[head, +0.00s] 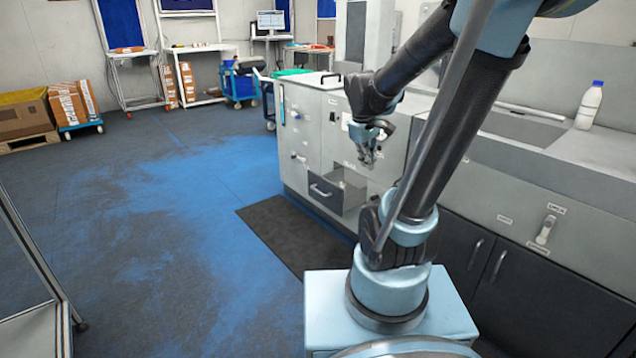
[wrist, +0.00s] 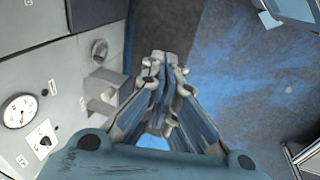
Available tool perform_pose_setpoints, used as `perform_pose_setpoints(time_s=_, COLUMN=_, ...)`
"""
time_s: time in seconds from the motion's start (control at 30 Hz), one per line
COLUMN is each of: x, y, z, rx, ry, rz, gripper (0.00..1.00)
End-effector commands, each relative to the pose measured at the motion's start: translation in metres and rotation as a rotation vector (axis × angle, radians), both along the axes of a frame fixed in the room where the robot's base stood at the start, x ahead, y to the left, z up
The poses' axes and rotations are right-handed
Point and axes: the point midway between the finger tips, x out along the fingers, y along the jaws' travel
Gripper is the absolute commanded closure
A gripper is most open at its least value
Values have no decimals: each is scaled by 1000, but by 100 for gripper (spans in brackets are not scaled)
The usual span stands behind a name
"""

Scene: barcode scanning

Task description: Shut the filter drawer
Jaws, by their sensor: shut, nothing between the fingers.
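The filter drawer (head: 322,193) stands out from the grey cabinet front in the head view, with a dark face and a light bar handle. Its open top shows behind the face. My gripper (head: 367,158) is in front of the cabinet, above and to the right of the drawer in the picture, and looks apart from it. In the wrist view my gripper (wrist: 162,62) has its fingers together with nothing between them. I cannot tell for sure whether the drawer shows in the wrist view.
The grey cabinet (head: 308,125) carries knobs and labels. A gauge (wrist: 18,111) and a switch (wrist: 39,138) show on a panel in the wrist view. A dark mat (head: 290,238) lies before the cabinet. A white bottle (head: 589,106) stands on the right counter.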

Motion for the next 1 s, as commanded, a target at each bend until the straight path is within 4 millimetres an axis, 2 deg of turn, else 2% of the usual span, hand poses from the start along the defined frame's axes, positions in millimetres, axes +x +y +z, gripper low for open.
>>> perform_pose_setpoints(time_s=0.03, x=14, y=3, z=2, rx=-18, ry=5, rz=36, gripper=100)
perform_pose_setpoints(time_s=0.47, x=121, y=25, z=1, rx=-187, ry=58, rz=342, gripper=100)
perform_pose_setpoints(time_s=0.77, x=194, y=52, z=-19, rx=-308, ry=105, rz=552, gripper=100)
perform_pose_setpoints(time_s=1.0, x=249, y=77, z=-45, rx=-405, ry=150, rz=714, gripper=100)
